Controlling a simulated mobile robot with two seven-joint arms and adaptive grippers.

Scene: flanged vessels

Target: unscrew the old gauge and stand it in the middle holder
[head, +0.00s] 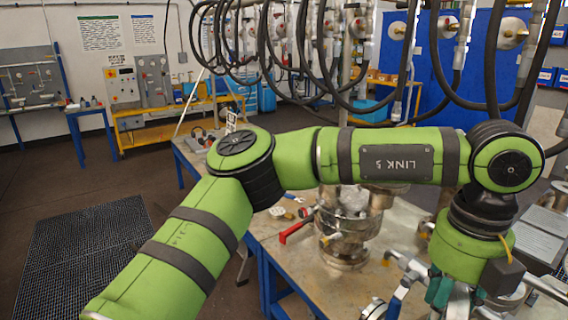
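A green arm of mine crosses the view from the lower left, bends at its elbow and runs right, then turns down at the lower right. Its wrist meets the bottom edge among metal pipes and handles, and I can make out no gripper fingers there. My other gripper does not show. A flanged metal vessel (346,235) stands on the workbench (300,265), its top partly hidden behind my arm. I cannot pick out the old gauge or the middle holder.
A red-handled part (296,228) is beside the vessel. A blue-handled part (398,299) and metal pipes crowd the lower right. Black hoses (330,80) hang across the back. A yellow-framed bench (150,128) stands at the back left. Dark floor grating (80,250) lies left.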

